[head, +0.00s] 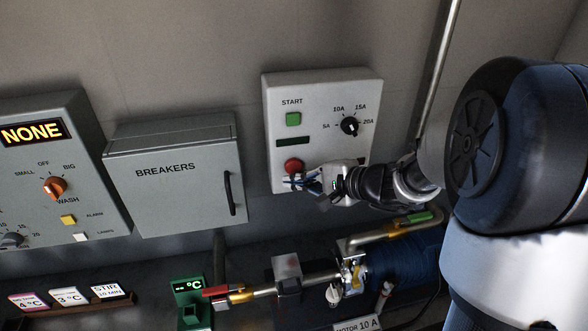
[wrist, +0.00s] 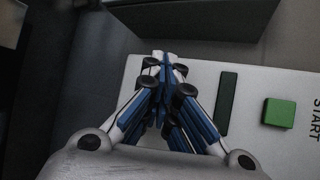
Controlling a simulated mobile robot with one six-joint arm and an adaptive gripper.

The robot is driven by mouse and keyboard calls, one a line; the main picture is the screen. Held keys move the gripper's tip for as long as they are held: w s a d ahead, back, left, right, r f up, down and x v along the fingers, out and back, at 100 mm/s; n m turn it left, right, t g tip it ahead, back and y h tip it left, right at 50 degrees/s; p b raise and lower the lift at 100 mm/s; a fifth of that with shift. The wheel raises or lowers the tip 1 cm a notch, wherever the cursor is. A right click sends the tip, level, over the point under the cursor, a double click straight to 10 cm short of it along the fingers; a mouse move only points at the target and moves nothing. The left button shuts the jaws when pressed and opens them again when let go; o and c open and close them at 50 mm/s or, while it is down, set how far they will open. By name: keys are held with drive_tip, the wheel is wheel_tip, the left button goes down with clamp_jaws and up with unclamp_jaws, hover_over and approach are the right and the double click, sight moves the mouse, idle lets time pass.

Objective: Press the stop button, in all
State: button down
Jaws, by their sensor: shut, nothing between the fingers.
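The red stop button (head: 293,166) sits at the lower left of a pale control box (head: 325,90) on the wall, below the green START button (head: 293,119) and a dark strip (head: 293,141). My gripper (head: 290,181) is shut and empty, its fingertips just below the red button in the head view. I cannot tell whether they touch it. In the wrist view my closed fingers (wrist: 162,62) cover the place of the red button, which is hidden there. The green START button (wrist: 279,112) and the dark strip (wrist: 227,104) show to the right.
A rotary dial (head: 349,126) marked in amps is on the same box. A grey BREAKERS cabinet (head: 175,195) with a dark handle stands to the left. Below are pipes (head: 290,287), a blue motor (head: 400,270) and a green display (head: 190,300).

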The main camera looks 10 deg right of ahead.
drive_tip(key=s+b, duration=0.1)
drive_tip(key=s, duration=0.3)
drive_tip(key=shift+s, duration=0.1)
drive_tip(key=shift+a, duration=0.1)
idle(0.5)
drive_tip(key=s+a+n+g+h, duration=0.1)
drive_tip(key=s+a+n+g, duration=0.25)
drive_tip(key=s, duration=0.45)
drive_tip(key=s+a+n+g+h, duration=0.1)
drive_tip(key=s+a+n+g, duration=0.1)
drive_tip(key=s+a+n, duration=0.45)
drive_tip(key=s+d+n+h, duration=0.3)
drive_tip(key=s+d+h, duration=0.3)
drive_tip(key=s+d, duration=0.4)
drive_tip(key=shift+s+d+r+n, duration=0.3)
drive_tip(key=shift+s+r+n, duration=0.1)
drive_tip(key=shift+s, duration=0.1)
